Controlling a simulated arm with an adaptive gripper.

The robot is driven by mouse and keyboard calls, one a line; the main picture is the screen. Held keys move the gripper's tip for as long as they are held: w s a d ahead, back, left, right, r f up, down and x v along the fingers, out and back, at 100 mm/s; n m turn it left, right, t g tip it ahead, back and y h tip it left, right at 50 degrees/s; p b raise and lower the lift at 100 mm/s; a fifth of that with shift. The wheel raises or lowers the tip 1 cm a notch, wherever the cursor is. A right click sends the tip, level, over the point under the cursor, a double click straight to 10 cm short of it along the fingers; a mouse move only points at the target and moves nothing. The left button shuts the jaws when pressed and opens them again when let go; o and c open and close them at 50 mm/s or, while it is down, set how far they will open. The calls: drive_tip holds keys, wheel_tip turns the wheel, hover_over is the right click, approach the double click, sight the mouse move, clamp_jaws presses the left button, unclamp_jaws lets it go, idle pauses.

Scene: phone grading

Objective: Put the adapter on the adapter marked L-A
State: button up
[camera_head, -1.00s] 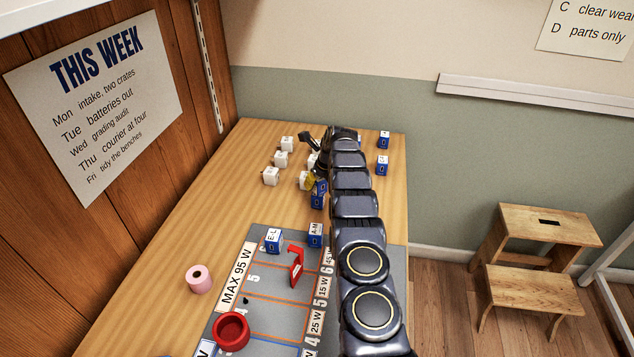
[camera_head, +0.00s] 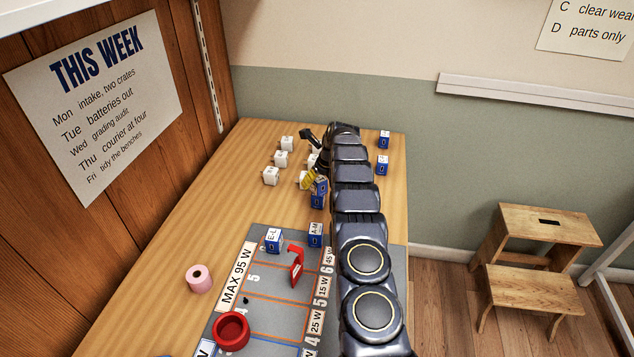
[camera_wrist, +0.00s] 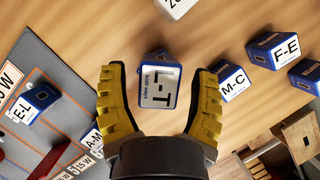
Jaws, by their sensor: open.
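My gripper (camera_wrist: 160,98) is open, its yellow fingers on either side of a blue adapter with a pale label (camera_wrist: 158,88) that seems to read L and T. Gaps show between this adapter and both fingers. In the head view, my gripper (camera_head: 311,179) is partly hidden by my arm, beside blue adapters (camera_head: 317,201) that look stacked or close together; I cannot tell which. Other adapters are marked M-C (camera_wrist: 233,83), F-E (camera_wrist: 284,50), E-L (camera_head: 273,240) and A-M (camera_head: 316,235). I cannot read an L-A label anywhere.
Several white blocks (camera_head: 281,158) stand left of my gripper. Two blue adapters (camera_head: 383,165) are right of my arm. A grey mat with orange lines (camera_head: 275,287) holds a red stand (camera_head: 296,267) and red ring (camera_head: 231,331). A pink roll (camera_head: 200,279) is at left.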

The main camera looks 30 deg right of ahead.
drive_tip(key=v, duration=1)
drive_tip(key=shift+s+r, duration=0.2)
drive_tip(key=shift+r, duration=0.1)
